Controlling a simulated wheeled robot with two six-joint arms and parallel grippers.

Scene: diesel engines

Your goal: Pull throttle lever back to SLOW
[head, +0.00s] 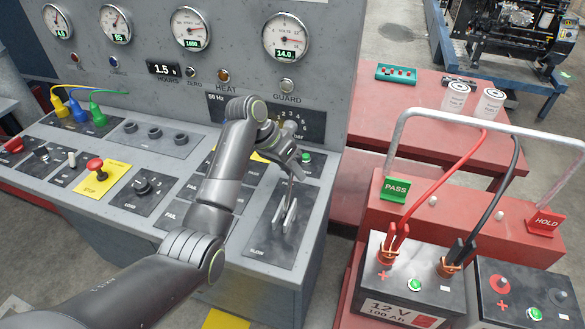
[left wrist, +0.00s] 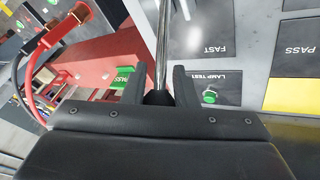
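The throttle lever (left wrist: 162,45) is a shiny metal rod with a dark knob. It rises from a dark grey plate (head: 259,247) marked SLOW at its near end in the head view; FAST shows beside the rod in the left wrist view. Two pale upright plates (head: 290,215) flank the lever's base. My left gripper (head: 291,157) is at the top of the lever, which leans toward the far end. My right gripper is not in view.
A green lamp-test button (head: 305,158) lies just beyond the lever. A red stop button (head: 95,164) and a knob sit further left on the console. Right of the console stand a red cart, a 12 V battery (head: 407,285) and a metal handle bar (head: 480,124).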

